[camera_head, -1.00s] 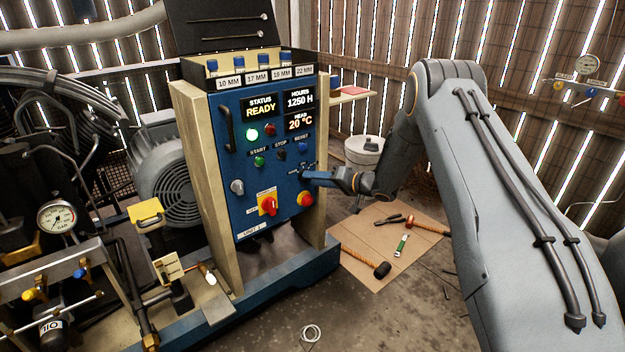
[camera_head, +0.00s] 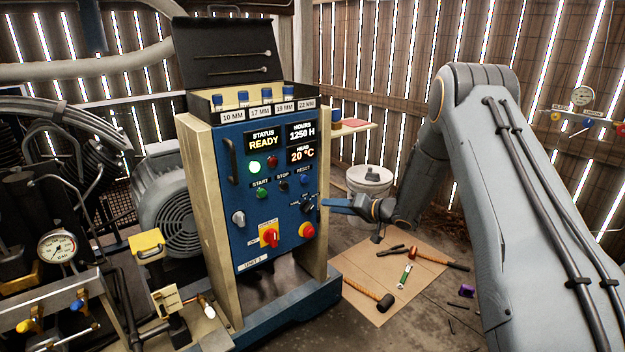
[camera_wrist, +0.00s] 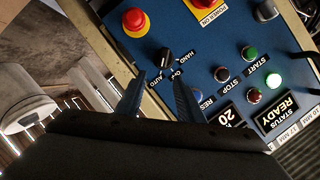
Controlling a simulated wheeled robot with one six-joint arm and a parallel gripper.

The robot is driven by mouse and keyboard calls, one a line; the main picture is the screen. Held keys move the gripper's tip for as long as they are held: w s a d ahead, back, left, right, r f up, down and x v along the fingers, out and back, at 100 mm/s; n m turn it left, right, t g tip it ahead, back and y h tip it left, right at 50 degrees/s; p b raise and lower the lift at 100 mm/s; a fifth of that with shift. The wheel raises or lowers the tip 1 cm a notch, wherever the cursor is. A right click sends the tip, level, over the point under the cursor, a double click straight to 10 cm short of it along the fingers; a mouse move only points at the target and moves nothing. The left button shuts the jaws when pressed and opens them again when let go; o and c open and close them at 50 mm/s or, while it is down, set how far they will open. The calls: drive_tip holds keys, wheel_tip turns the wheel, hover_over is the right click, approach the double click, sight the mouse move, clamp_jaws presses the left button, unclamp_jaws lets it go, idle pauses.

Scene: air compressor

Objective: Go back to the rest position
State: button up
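My gripper (camera_head: 330,205) is just to the right of the blue control panel (camera_head: 240,207). In the wrist view its two dark fingers (camera_wrist: 159,82) are parted, with nothing between them. The small black HAND/AUTO selector knob (camera_wrist: 166,58) is just beyond the fingertips, apart from them. It also shows in the head view (camera_head: 307,203); I cannot tell its exact setting. The panel display (camera_head: 265,140) reads READY and a green lamp (camera_head: 255,168) is lit. My arm reaches in from the right.
A cardboard sheet (camera_head: 375,305) with a mallet and other tools lies on the floor below my gripper. A white bucket (camera_head: 369,183) stands behind it. The compressor with its gauge (camera_head: 57,248) fills the left. Slatted walls close off the back and right.

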drive_tip(key=s+d+r+t+h, duration=0.1)
drive_tip(key=s+d+r+h, duration=0.15)
drive_tip(key=r+h, duration=0.45)
drive_tip(key=s+d+r+g+h, duration=0.2)
drive_tip(key=s+d+r+h, duration=0.15)
drive_tip(key=s, duration=0.45)
drive_tip(key=s+a+r+n+g, duration=0.1)
drive_tip(key=s+a+g, duration=0.15)
drive_tip(key=s, duration=1.05)
drive_tip(key=s+a+r+g, duration=0.1)
drive_tip(key=s+g, duration=0.3)
drive_tip(key=s, duration=0.9)
drive_tip(key=s+a+r+n+g, duration=0.1)
drive_tip(key=s+g, duration=0.2)
drive_tip(key=s, duration=1.1)
drive_tip(key=d+r+m+p, duration=0.1)
drive_tip(key=d+r+p, duration=0.3)
drive_tip(key=p, duration=0.8)
wheel_tip(320, 180, up, 2)
drive_tip(key=shift+d+r+m+p, duration=0.1)
drive_tip(key=shift+d+m+p, duration=0.2)
drive_tip(key=shift+d+p, duration=0.05)
drive_tip(key=shift+t, duration=0.25)
